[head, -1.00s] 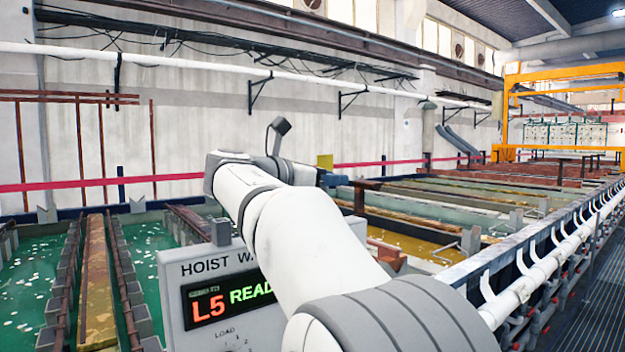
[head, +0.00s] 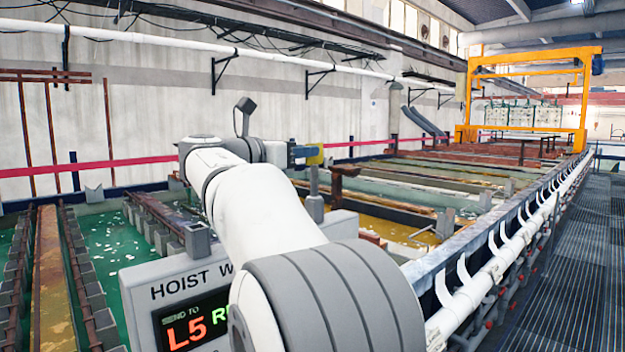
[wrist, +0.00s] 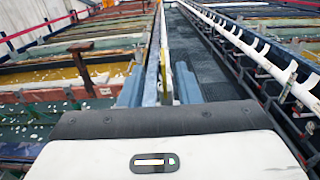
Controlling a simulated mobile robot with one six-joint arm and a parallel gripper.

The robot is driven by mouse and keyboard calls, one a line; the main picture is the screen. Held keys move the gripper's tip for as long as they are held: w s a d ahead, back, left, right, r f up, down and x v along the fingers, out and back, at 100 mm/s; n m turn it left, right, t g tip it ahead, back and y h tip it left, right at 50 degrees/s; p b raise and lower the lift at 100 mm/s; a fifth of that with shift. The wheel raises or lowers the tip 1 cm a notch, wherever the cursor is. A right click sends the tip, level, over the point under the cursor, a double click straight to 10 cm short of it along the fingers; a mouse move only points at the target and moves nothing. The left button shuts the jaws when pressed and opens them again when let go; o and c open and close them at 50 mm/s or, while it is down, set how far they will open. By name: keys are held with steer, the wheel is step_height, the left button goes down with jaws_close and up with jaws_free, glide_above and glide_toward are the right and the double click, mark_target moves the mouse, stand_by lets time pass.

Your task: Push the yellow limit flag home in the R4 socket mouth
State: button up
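My gripper (head: 305,152) is at the end of my white arm, out over the tanks in the head view. The yellow limit flag (head: 315,155) is at its blue fingertips. In the wrist view the flag (wrist: 163,62) is a thin upright yellow strip, nearly edge-on, between the two blue-grey fingers (wrist: 160,90). I cannot make out the R4 socket mouth in either view.
A panel (head: 195,305) reading "HOIST" and "L5" stands front left, partly behind my arm. Tanks of green and amber liquid lie beyond. A white pipe (head: 500,265) with hooks runs along the right. A grated walkway (head: 575,270) is clear. An orange gantry (head: 530,90) stands far back.

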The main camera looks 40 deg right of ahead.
mark_target(315, 164)
steer(key=d, duration=0.3)
steer(key=shift+s+d+f+p, duration=0.1)
steer(key=shift+d+f+p, duration=0.15)
steer(key=shift+d+p, duration=0.15)
steer(key=shift+a, duration=0.1)
jaws_close()
